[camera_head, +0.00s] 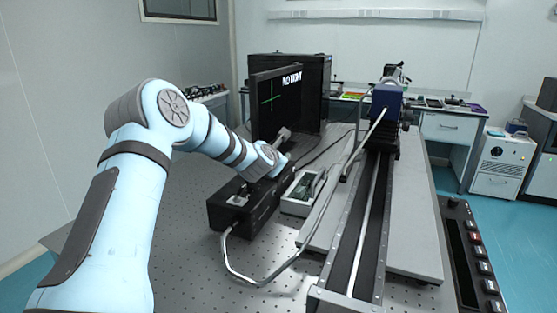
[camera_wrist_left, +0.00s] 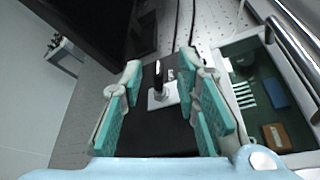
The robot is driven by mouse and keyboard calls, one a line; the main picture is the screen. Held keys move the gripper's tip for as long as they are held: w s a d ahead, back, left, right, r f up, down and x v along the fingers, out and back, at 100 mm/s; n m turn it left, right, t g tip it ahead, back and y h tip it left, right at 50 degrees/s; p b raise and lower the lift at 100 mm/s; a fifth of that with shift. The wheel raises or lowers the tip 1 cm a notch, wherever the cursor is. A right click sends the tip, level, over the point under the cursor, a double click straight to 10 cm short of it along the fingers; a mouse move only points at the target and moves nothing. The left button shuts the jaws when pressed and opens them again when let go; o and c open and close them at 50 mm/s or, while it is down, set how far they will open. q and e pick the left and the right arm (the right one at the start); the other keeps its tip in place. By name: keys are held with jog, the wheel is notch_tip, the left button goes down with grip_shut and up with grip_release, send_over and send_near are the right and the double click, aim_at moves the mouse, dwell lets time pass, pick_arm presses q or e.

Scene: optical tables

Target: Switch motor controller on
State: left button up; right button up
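A black box (camera_head: 262,207), which appears to be the motor controller, sits on the perforated optical table, with a cable at its front. My left arm reaches over its far end in the head view, where the fingers are hard to make out. In the left wrist view, a small toggle switch with a dark lever and silver base plate (camera_wrist_left: 158,97) stands on the black box top (camera_wrist_left: 155,138). My left gripper (camera_wrist_left: 160,78) is open, its teal-padded fingers on either side of the switch, with gaps to it. The switch's on or off position is unclear. My right gripper is not in view.
A black monitor (camera_head: 268,105) reading "NO LIGHT" with a green cross stands behind the arm. Right of the controller are an open case with a circuit board (camera_head: 301,190), a looping cable and a long rail (camera_head: 350,235). A black button panel (camera_head: 470,255) lies at right.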

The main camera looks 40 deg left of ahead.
pick_arm(q)
jog(key=shift+x, duration=1.1)
jog(key=shift+w+a, duration=0.1)
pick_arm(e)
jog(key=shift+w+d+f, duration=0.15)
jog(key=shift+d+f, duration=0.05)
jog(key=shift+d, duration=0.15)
